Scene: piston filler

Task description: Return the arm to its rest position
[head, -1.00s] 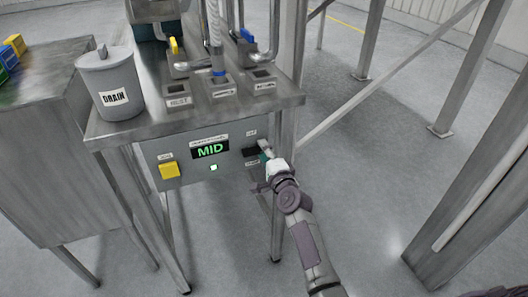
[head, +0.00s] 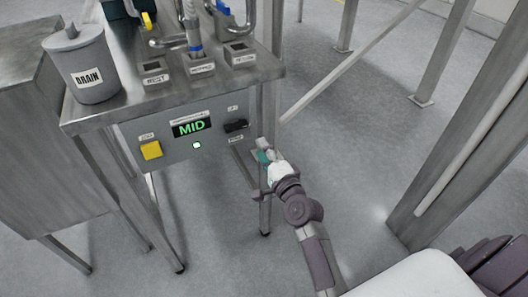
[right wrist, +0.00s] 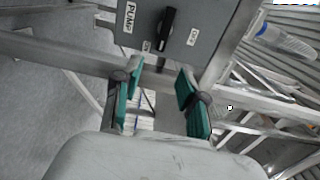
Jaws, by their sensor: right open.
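My right gripper (head: 264,152) is just right of the control panel (head: 168,133), apart from the black switch (head: 236,125). In the right wrist view its two green-padded fingers (right wrist: 157,106) are spread with nothing held between them. The panel's black switch (right wrist: 167,31) shows there beyond the fingers, near a label reading PUMP. The panel display (head: 191,127) reads MID in green. My left gripper is not in view.
A yellow button (head: 151,150) and a lit green square sit on the panel. A grey DRAIN canister (head: 82,66) stands on the metal table (head: 120,103). Metal posts (head: 470,130) stand at right. Open floor (head: 350,170) lies between.

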